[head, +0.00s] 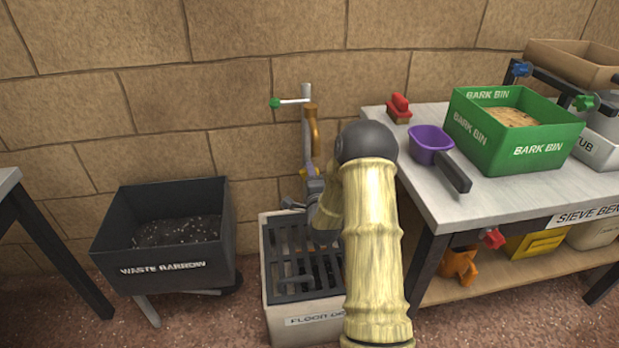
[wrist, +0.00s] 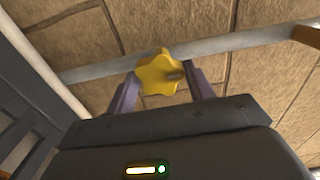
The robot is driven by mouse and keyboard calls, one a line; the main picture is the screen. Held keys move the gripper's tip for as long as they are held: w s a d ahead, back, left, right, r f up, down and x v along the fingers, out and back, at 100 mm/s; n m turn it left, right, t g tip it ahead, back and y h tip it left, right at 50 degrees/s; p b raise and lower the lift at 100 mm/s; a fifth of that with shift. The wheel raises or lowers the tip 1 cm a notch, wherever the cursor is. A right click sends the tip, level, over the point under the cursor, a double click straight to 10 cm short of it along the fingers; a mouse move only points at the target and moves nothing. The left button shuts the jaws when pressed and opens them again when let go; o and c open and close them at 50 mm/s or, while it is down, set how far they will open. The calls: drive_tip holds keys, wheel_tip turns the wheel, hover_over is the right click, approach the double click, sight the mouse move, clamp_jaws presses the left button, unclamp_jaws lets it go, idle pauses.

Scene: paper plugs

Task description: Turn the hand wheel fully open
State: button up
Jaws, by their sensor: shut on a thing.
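The hand wheel (wrist: 158,74) is a yellow, star-shaped knob on a grey pipe against the stone wall. In the wrist view it sits between the two purple-grey fingers of my gripper (wrist: 163,80), which is shut on it. In the head view only a small part of the yellow wheel (head: 311,172) shows, low on the upright pipe (head: 306,130). There my arm hides much of the gripper (head: 309,178). How far the wheel is turned cannot be told.
The grated floor drain (head: 300,310) is below. A waste barrow (head: 165,268) stands left. A bench (head: 425,195) with a purple scoop (head: 430,143) and green bark bin (head: 485,148) is close on the right.

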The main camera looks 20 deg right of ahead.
drive_tip(key=n+b, duration=0.2)
drive_tip(key=n, duration=2.3)
drive_tip(key=o, duration=1)
drive_tip(key=shift+c, duration=0.2)
drive_tip(key=v, duration=0.4)
drive_tip(key=shift+b, duration=0.3)
